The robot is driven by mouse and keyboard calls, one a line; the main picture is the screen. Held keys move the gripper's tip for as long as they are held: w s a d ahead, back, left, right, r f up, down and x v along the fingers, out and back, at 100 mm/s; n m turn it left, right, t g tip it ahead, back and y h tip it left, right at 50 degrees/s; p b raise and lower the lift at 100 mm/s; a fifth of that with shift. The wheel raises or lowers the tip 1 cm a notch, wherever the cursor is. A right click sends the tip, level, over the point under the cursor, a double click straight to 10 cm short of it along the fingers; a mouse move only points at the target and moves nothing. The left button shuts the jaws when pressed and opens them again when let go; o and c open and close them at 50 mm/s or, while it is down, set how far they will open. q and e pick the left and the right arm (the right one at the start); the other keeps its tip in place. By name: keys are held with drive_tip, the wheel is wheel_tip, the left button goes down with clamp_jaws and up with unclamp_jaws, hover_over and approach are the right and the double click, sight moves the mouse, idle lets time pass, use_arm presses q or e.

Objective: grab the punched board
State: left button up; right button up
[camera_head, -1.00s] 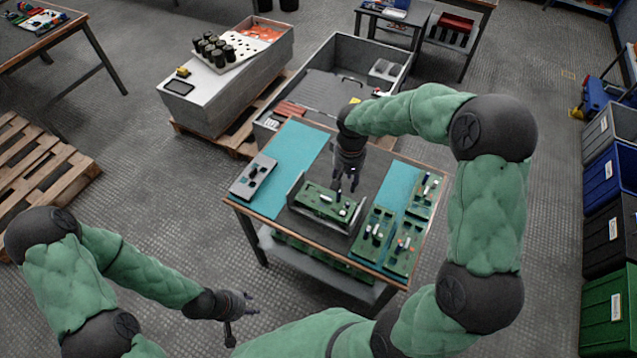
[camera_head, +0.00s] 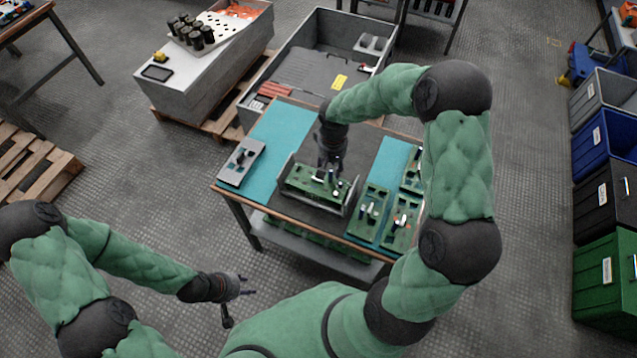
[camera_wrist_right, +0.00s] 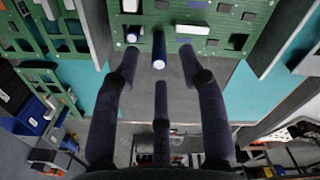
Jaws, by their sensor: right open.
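The green punched board (camera_head: 313,184), with holes and small cylindrical parts, sits in a grey holder (camera_head: 347,209) in the middle of the work table. In the right wrist view the board (camera_wrist_right: 215,27) crosses the top, with rectangular holes and white and dark blue parts. My right gripper (camera_head: 330,178) points down over the board's middle. Its dark fingers (camera_wrist_right: 158,75) are spread at the board's near edge, with nothing visibly held between them. Contact with the board cannot be told. My left gripper (camera_head: 248,286) is open and empty, left of and below the table.
More green boards (camera_head: 369,210) lie on the teal mat (camera_head: 389,168) at the right. A grey tray (camera_head: 241,164) with dark parts lies on the table's left. A large grey crate (camera_head: 318,68) stands behind. Coloured bins (camera_head: 606,203) line the right side.

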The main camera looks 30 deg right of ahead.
wheel_tip(320, 180, down, 3)
drive_tip(key=shift+r, duration=0.2)
drive_tip(key=shift+c, duration=0.2)
clamp_jaws()
drive_tip(key=shift+r, duration=0.15)
